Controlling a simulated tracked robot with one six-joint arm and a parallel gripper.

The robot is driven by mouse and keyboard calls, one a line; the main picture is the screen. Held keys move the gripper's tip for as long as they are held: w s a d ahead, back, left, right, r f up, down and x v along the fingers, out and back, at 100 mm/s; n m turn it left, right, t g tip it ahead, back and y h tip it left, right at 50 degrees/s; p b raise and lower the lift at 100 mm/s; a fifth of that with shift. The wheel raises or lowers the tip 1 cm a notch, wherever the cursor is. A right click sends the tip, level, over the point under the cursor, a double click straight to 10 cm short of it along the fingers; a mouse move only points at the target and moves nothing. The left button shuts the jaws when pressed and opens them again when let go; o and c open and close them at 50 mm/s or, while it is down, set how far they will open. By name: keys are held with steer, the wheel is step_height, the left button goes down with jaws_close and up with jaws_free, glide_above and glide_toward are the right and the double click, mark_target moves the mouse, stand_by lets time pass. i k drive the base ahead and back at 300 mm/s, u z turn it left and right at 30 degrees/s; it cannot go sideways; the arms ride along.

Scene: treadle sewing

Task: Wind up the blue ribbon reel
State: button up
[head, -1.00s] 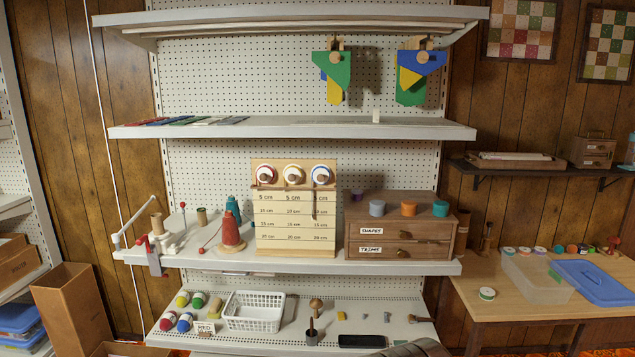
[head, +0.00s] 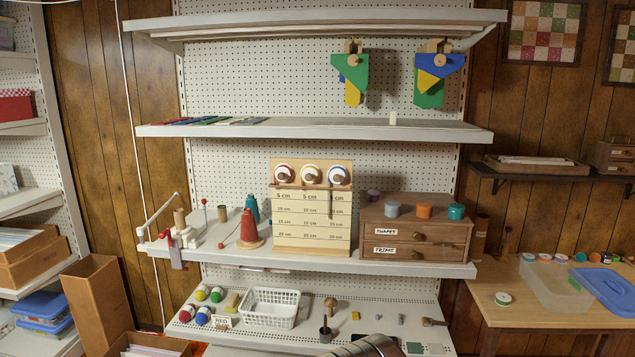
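A pale wooden board (head: 311,238) with printed cm lengths stands on the middle shelf. Three white-faced reels with dark knobs are in a row at its top. The blue-rimmed reel (head: 346,171) is the right one; a narrow dark strip (head: 331,205) hangs below it over the board, but I cannot tell if it is ribbon. The red-rimmed reel (head: 276,171) is on the left and the orange-rimmed reel (head: 303,170) in the middle. My gripper is not in view; a grey, curved part at the bottom edge seems to be my arm.
A wooden drawer chest (head: 415,210) with small coloured spools on top stands right of the board. A red cone of thread (head: 248,228) and a white clamp-like device (head: 180,238) are left of it. A white basket (head: 270,308) sits on the lower shelf. A table (head: 520,312) is at right.

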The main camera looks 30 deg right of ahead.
mark_target(337, 173)
steer(key=i, duration=1)
steer(key=u, duration=0.05)
